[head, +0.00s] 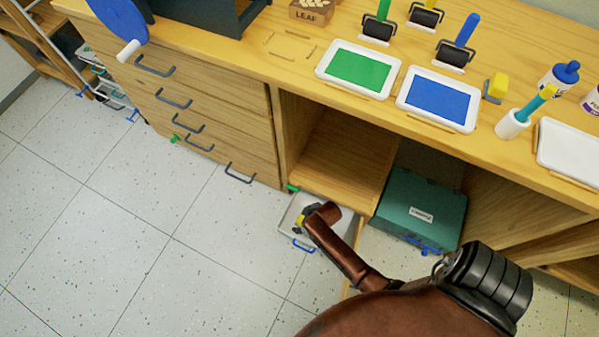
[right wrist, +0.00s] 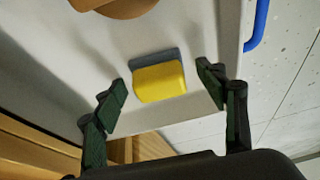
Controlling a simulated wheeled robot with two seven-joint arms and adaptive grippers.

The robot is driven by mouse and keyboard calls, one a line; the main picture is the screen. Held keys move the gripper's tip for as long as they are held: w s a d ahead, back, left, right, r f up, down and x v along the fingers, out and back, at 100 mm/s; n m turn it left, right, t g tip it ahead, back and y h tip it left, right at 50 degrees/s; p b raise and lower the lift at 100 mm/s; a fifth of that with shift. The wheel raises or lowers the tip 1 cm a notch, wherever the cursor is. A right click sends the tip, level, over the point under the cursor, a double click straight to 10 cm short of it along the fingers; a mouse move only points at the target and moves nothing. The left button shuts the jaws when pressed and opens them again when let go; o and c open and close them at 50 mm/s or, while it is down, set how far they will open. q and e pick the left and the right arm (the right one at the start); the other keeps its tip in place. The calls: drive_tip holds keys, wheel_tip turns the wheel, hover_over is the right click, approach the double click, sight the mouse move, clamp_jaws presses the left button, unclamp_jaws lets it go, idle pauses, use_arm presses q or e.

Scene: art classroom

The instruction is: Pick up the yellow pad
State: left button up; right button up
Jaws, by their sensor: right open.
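In the right wrist view a yellow pad (right wrist: 158,84) with a grey-blue backing lies on a white surface. My right gripper (right wrist: 163,92) is open, with one dark green finger on each side of the pad and a gap on both sides. In the head view my right gripper (head: 308,214) reaches low over a white tray (head: 287,226) with a blue handle, and a bit of the yellow pad (head: 301,219) shows beside it. Another yellow block (head: 496,86) stands on the counter. My left gripper is not in view.
The white tray sits low in front of an open wooden shelf (head: 340,155), close to a teal case (head: 425,195). A brown rounded thing (right wrist: 115,6) lies near the pad. The counter above holds a green tray (head: 358,69), a blue tray (head: 438,98) and rollers. The floor at left is clear.

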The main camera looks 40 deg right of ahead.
drive_tip(key=shift+c, duration=0.3)
drive_tip(key=c, duration=1.2)
